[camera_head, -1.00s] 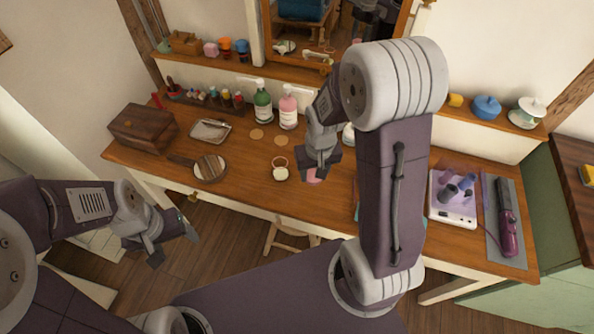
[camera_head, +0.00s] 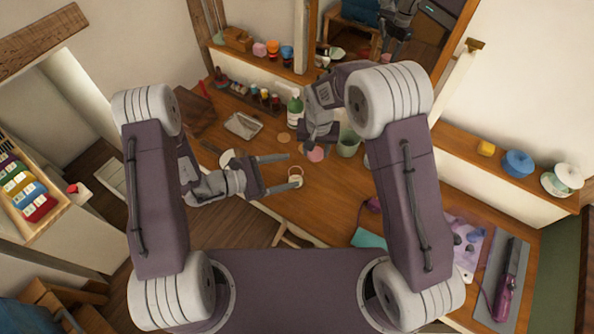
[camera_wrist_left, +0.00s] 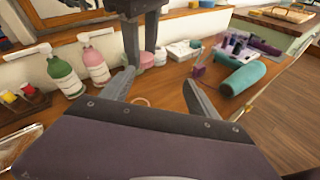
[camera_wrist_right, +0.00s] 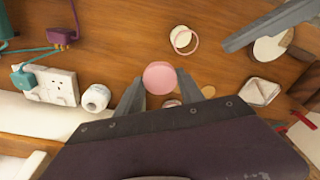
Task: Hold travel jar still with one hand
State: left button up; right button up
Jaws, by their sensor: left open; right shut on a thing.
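A small round pink-topped jar, seemingly the travel jar (camera_wrist_right: 160,78), is between the fingers of my right gripper (camera_wrist_right: 160,92). Only its pink top shows clearly in the right wrist view; its sides are mostly hidden. In the head view the jar (camera_head: 316,154) is low at the desk, under my right gripper (camera_head: 318,138), which is shut on it. My left gripper (camera_head: 278,173) is open and empty, left of the jar, its fingers pointing right. A small pale round container (camera_head: 296,181) with a pinkish ring lies near its fingertips. In the left wrist view the open fingers (camera_wrist_left: 160,92) frame the desk.
A metal tray (camera_head: 243,125) lies at the left. A curling wand (camera_head: 510,270) lies on a grey mat at the right. A white bottle (camera_wrist_right: 95,97) stands beside a power strip (camera_wrist_right: 45,87).

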pick_arm(q)
notch_tip(320, 180, down, 2)
jog(key=w+a+n+t+y+p, duration=0.1)
jog(key=a+n+t, duration=0.1)
jog(key=n, duration=0.1)
jog(key=n+t+y+p, duration=0.1)
jog(key=n+y+p, duration=0.1)
jog(key=n, duration=0.1)
send_near(291, 174)
jog(key=shift+w, duration=0.1)
pick_arm(e)
jog(key=s+a+n, duration=0.1)
jog(key=a, duration=0.5)
jog(key=shift+a+r, duration=0.15)
jog(key=shift+r, duration=0.1)
pick_arm(q)
jog(key=shift+d, duration=0.1)
jog(key=x, duration=1.2)
jog(key=shift+w+f, duration=0.1)
jog(key=shift+f, duration=0.05)
pick_arm(e)
jog(key=shift+s, duration=0.1)
